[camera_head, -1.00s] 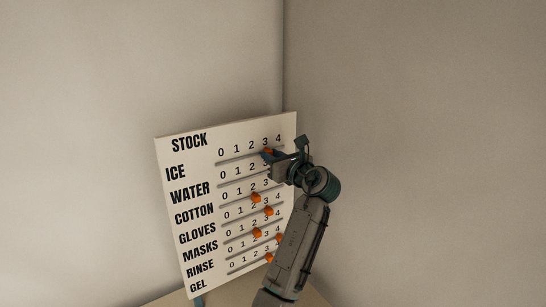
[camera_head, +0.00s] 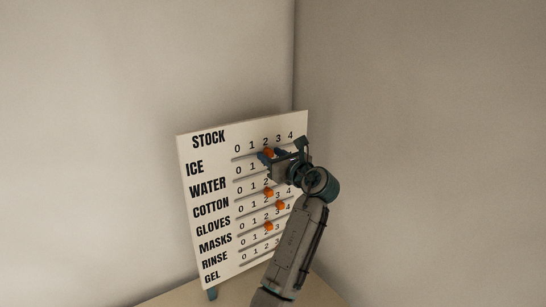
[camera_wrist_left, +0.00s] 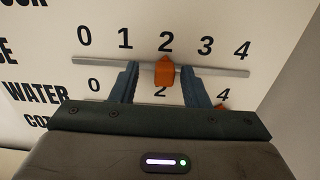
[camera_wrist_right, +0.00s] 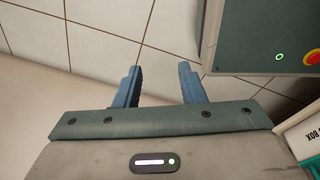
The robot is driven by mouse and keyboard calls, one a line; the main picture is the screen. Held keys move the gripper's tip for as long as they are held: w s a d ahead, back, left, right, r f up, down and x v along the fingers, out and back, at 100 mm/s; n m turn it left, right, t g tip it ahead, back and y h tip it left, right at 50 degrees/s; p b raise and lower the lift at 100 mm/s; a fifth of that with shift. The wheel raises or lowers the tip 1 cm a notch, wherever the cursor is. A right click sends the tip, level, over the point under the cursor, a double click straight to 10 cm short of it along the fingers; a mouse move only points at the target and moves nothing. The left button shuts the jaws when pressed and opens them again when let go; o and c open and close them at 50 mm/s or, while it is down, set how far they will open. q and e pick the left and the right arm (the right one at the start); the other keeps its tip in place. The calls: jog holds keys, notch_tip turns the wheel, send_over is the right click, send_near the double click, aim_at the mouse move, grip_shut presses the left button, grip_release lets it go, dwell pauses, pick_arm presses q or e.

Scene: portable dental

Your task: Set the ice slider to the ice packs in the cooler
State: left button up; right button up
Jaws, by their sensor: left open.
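A white stock board (camera_head: 212,170) leans or stands in the corner, with rows of sliders marked 0 to 4. The orange ice slider knob (camera_wrist_left: 165,71) is on the top track, under the 2; it also shows in the head view (camera_head: 268,153). My left gripper (camera_head: 272,155) is at this top row. In the left wrist view my left gripper (camera_wrist_left: 159,68) is open, one finger on each side of the knob, with gaps visible. My right gripper (camera_wrist_right: 159,68) is open and empty, away from the board.
Lower rows have orange knobs, such as the cotton knob (camera_head: 268,192); my left arm hides part of the board's right side. Walls meet behind the board. The right wrist view shows a grey-green unit (camera_wrist_right: 250,35) with a red button, and tiled floor (camera_wrist_right: 100,45).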

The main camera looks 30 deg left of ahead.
pick_arm(q)
jog(key=d, duration=0.1)
jog(key=d+b, duration=0.1)
jog(key=d+f+b, duration=0.1)
jog(key=d, duration=0.1)
jog(key=shift+s, duration=0.4)
jog(key=b, duration=0.2)
send_near(272, 156)
jog(key=shift+s+d+r, duration=0.15)
jog(key=shift+s+d, duration=0.15)
jog(key=shift+d, duration=0.2)
jog(key=shift+s+d+r, duration=0.15)
jog(key=shift+s+d, duration=0.15)
jog(key=shift+d, duration=0.15)
pick_arm(e)
jog(key=f, duration=0.3)
jog(key=s+f, duration=0.1)
jog(key=f, duration=0.1)
jog(key=shift+s+a, duration=0.1)
jog(key=shift+a, duration=0.2)
jog(key=shift+s+d+r, duration=0.1)
jog(key=shift+d, duration=0.05)
